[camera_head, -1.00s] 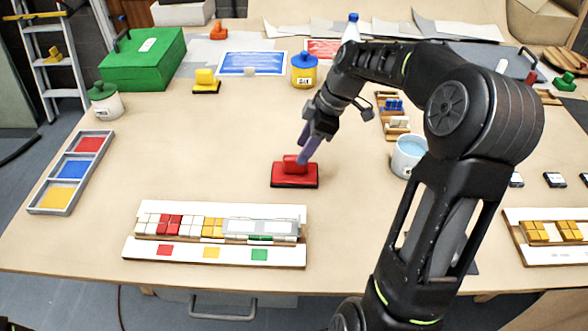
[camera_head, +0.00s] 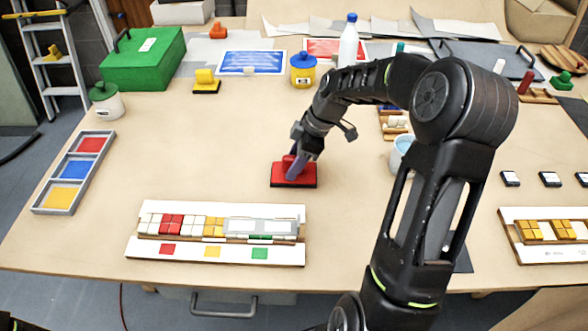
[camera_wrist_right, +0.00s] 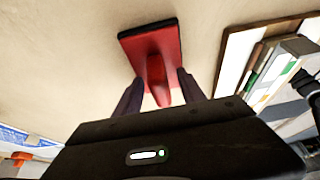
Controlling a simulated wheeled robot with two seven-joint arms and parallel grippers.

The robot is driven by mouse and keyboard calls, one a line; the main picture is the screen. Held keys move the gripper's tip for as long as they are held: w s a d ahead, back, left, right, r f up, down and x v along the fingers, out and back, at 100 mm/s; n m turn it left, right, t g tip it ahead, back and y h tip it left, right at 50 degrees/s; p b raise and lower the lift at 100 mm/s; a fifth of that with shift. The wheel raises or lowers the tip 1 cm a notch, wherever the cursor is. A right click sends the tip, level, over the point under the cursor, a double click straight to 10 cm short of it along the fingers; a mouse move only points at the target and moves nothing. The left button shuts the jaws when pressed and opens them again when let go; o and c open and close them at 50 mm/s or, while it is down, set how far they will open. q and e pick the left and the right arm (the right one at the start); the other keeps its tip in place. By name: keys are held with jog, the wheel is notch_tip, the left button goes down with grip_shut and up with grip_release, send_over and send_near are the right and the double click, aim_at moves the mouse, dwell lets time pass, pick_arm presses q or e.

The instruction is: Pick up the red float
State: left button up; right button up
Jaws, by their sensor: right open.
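The red float (camera_head: 309,179) lies flat on the table near the middle, a red block with a raised red handle and a dark underside. In the right wrist view the float (camera_wrist_right: 142,48) shows with its handle (camera_wrist_right: 157,75) between the two fingers. My right gripper (camera_head: 293,170) is open and down at the float, its fingers (camera_wrist_right: 155,88) on either side of the handle. A small gap seems to show beside the handle; contact is hard to tell. My left gripper is not in view.
A mosaic panel (camera_head: 140,250) with coloured tiles lies in front of the float. A three-colour tray (camera_head: 103,148) is at the left. A blue-filled cup (camera_head: 397,160) is partly hidden behind my right arm. The table left of the float is clear.

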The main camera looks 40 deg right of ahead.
dwell(0.4)
grip_shut()
dwell(0.4)
